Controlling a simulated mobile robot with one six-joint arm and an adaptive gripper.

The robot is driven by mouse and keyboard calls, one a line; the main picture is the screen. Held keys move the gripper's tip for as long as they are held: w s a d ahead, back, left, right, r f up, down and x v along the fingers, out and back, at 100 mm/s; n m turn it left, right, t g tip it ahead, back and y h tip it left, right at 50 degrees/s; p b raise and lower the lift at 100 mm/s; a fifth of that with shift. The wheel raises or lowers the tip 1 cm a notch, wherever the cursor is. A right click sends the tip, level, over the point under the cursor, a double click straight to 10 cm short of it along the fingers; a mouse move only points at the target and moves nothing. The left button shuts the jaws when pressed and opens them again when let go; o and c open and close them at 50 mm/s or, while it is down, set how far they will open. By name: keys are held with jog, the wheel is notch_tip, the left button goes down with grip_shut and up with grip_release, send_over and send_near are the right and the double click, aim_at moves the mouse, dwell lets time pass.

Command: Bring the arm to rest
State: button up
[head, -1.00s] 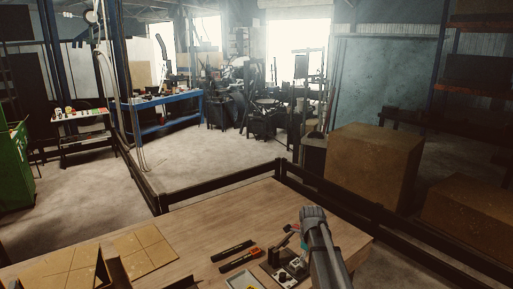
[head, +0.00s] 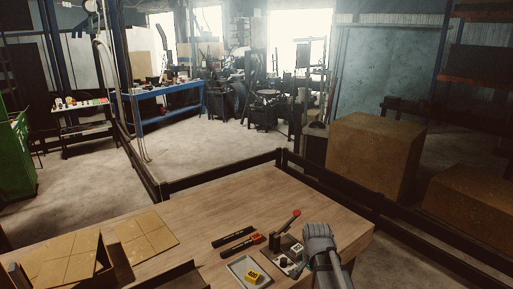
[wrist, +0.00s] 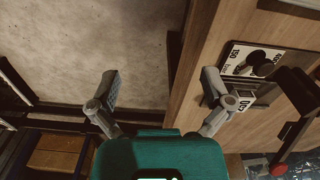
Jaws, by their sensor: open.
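My gripper (wrist: 160,85) is open in the wrist view, its two grey fingers spread wide with nothing between them. The left finger is over the concrete floor, and the right finger is over the edge of the wooden table (wrist: 200,50). In the head view my grey arm stands at the right end of the table (head: 200,215); I cannot make out the fingers there.
On the table lie a white labelled plate with a black knob (wrist: 262,63), a red-knobbed lever (head: 287,222), a yellow block (head: 253,275) in a grey tray (head: 236,268), and dark bars (head: 233,237). Dark rails (head: 225,172) and brown boxes (head: 372,155) stand beyond.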

jog(key=s+f+n+b, duration=0.1)
jog(key=s+n, duration=0.6)
jog(key=n, duration=0.2)
jog(key=shift+s+a+f, duration=0.2)
jog(key=shift+a+f, duration=0.05)
jog(key=shift+a, duration=0.05)
